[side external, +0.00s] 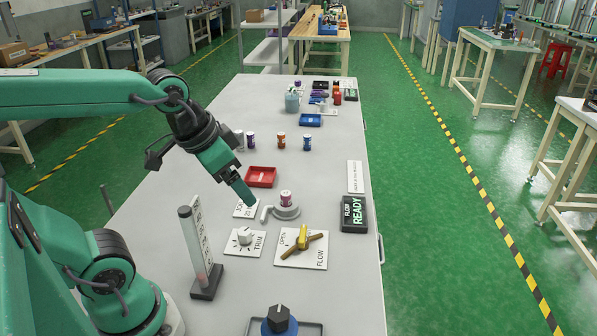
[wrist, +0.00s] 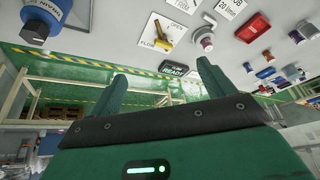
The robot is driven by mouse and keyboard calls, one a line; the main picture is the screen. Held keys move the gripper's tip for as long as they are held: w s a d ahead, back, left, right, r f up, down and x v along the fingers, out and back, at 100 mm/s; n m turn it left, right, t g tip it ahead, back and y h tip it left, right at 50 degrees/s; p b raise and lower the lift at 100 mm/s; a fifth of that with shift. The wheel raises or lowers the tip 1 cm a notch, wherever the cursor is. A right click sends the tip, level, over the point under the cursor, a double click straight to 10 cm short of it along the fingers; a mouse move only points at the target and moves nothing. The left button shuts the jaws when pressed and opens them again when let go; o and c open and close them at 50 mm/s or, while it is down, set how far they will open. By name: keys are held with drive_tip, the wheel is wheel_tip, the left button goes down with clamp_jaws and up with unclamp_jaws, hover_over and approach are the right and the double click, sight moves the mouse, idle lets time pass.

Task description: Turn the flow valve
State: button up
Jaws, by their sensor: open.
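The flow valve (side external: 302,238) is a yellow handle on a white plate marked OPEN and FLOW, on the bench right of my gripper. In the wrist view the flow valve (wrist: 164,38) shows beyond the fingertips, above the gap between them. The brownish handle arm lies at a slant across the plate. My gripper (side external: 245,196) hangs above the bench, up and left of the valve and apart from it. In the wrist view my gripper (wrist: 162,70) has its two green fingers spread with nothing between them. A FLOW READY display (side external: 354,214) stands right of the valve.
A TRIM knob (side external: 244,238) sits left of the valve. A clear column stand (side external: 200,253) rises nearer me. A small vial (side external: 285,199) stands on a grey round holder behind the valve. A red tray (side external: 261,177) lies farther back.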

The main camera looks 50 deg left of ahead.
drive_tip(key=w+f+m+g, duration=0.3)
drive_tip(key=w+f+m, duration=0.1)
drive_tip(key=w, duration=0.4)
drive_tip(key=m+g, duration=0.2)
drive_tip(key=m, duration=0.2)
approach(303, 233)
drive_tip(key=shift+s+f, duration=0.1)
drive_tip(key=shift+s, duration=0.1)
drive_tip(key=shift+w+f, duration=0.2)
drive_tip(key=shift+f, duration=0.15)
drive_tip(key=shift+f, duration=0.1)
drive_tip(key=shift+f, duration=3.8)
drive_tip(key=c, duration=1)
